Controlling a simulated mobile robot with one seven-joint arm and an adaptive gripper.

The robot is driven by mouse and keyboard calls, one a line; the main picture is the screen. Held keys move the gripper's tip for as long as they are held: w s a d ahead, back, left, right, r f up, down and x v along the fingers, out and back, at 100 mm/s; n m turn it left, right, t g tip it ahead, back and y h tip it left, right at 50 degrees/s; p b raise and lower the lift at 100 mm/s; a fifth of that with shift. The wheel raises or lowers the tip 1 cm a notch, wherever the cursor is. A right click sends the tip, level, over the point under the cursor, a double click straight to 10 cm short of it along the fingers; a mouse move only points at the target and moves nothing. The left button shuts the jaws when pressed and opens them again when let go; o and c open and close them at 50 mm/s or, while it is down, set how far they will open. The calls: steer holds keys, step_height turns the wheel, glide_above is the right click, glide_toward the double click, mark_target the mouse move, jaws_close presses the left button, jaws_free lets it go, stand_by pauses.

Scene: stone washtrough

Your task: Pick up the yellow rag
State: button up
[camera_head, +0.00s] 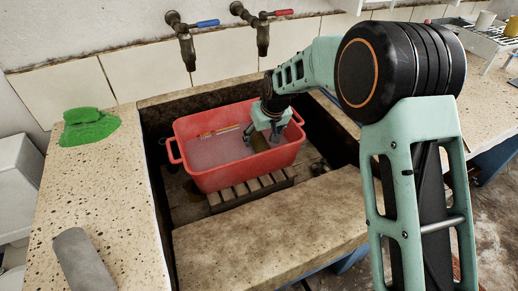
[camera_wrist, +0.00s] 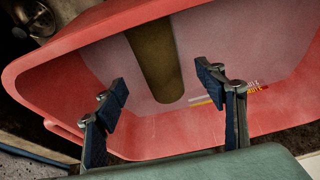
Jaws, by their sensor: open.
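No cloth that is plainly a yellow rag shows in either view. In the red tub (camera_head: 240,177), also in the wrist view (camera_wrist: 100,32), lies a dark olive, rounded long thing (camera_wrist: 154,62); I cannot tell whether it is the rag. It shows partly under my gripper in the head view (camera_head: 259,142). My gripper (camera_wrist: 165,86) is open, pointing down into the tub's right part in the head view, with the olive thing's end between its fingers in the wrist view. Nothing is seen gripped.
A thin yellow, red and white stick (camera_head: 218,131) lies in the tub's pale contents. The tub stands on slats in the stone trough (camera_head: 270,225). A green cloth-like heap (camera_head: 88,128) and a grey slab (camera_head: 82,262) lie on the left ledge. Two taps (camera_head: 188,45) hang above.

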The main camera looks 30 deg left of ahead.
mark_target(261, 144)
steer(key=x, duration=0.3)
steer(key=b+x, duration=0.1)
steer(key=x, duration=0.2)
steer(key=shift+s+d+f, duration=0.15)
steer(key=shift+s, duration=0.05)
steer(key=c, duration=1.4)
